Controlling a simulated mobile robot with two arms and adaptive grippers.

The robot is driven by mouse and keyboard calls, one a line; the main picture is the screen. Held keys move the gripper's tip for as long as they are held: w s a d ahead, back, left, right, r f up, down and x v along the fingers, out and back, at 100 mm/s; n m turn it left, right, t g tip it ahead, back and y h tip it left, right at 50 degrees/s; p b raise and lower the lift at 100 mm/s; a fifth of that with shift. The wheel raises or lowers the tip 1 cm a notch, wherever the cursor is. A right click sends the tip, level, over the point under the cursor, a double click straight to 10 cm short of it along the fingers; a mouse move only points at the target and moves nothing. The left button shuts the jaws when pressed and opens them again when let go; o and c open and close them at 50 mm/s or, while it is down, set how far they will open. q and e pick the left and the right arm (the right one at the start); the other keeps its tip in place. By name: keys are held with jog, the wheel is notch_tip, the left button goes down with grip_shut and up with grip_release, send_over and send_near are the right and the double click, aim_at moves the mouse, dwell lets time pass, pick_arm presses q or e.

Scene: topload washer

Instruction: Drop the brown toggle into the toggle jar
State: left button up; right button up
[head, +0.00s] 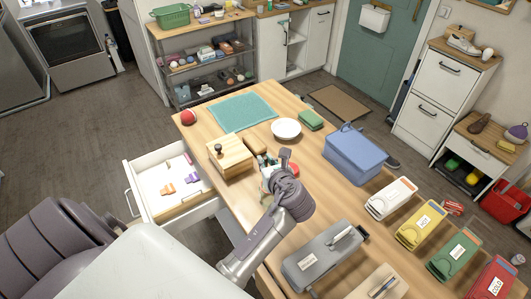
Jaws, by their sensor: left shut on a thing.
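My left gripper (274,164) is low over the middle of the wooden table, just right of a wooden box with a dark knob (231,156). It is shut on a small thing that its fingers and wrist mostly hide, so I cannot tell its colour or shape. I cannot make out the brown toggle for certain. A small pale and teal container (265,171) and a red round thing (293,171) show partly around the gripper; I cannot tell whether either belongs to the toggle jar. My right gripper is not in view.
An open white drawer (150,200) with small coloured pieces juts out at the table's left. Labelled boxes (421,224) are at right.

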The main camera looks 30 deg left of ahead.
pick_arm(q)
notch_tip(320, 180, down, 2)
jog(key=shift+a+f, duration=0.1)
jog(key=shift+f, duration=0.05)
jog(key=o, duration=0.7)
jog(key=shift+s, duration=0.1)
jog(key=shift+o, duration=0.2)
jog(key=v, duration=1.2)
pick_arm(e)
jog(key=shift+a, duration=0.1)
